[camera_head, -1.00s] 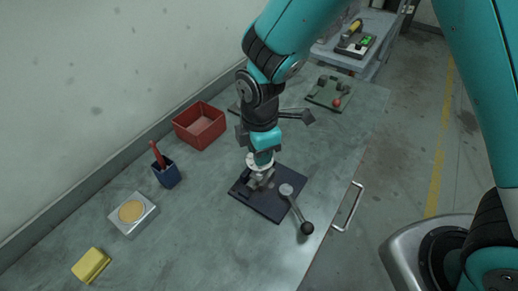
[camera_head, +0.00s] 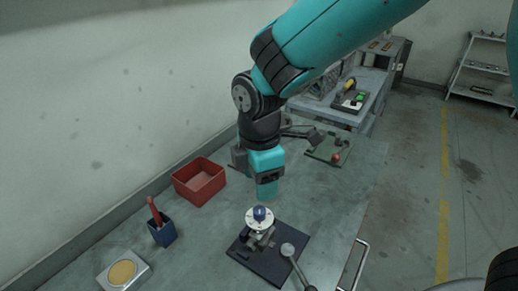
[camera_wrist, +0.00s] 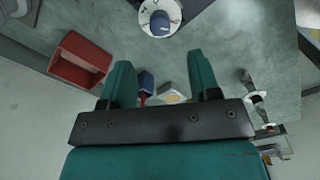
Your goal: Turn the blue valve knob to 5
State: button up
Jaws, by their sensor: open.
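The blue valve knob (camera_head: 259,213) sits on a round white dial (camera_head: 259,220) on top of a metal valve, which stands on a dark base plate (camera_head: 270,264). The knob also shows at the top of the wrist view (camera_wrist: 160,22), on its white dial with dark marks too small to read. My gripper (camera_head: 266,190) is above and behind the knob in the head view, apart from it. In the wrist view its two teal fingers (camera_wrist: 162,80) are spread with nothing held between them, and the knob lies beyond the fingertips.
A red bin (camera_head: 199,182), a blue cup (camera_head: 162,234) with a red item and a silver box with a tan disc (camera_head: 124,272) stand at left. A green plate with a red knob (camera_head: 329,149) lies behind.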

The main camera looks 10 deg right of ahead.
notch_tip(320, 180, up, 8)
jog(key=shift+r+b, duration=0.2)
jog(key=shift+b, duration=0.1)
jog(key=s+d+m+y, duration=0.2)
jog(key=s+d+m, duration=0.1)
jog(key=s+m, duration=0.3)
jog(key=s+d+m+y, duration=0.2)
jog(key=s+d+m, duration=0.1)
jog(key=s+m, duration=0.4)
jog(key=s, duration=0.3)
jog(key=shift+d+r, duration=0.35)
dwell(0.8)
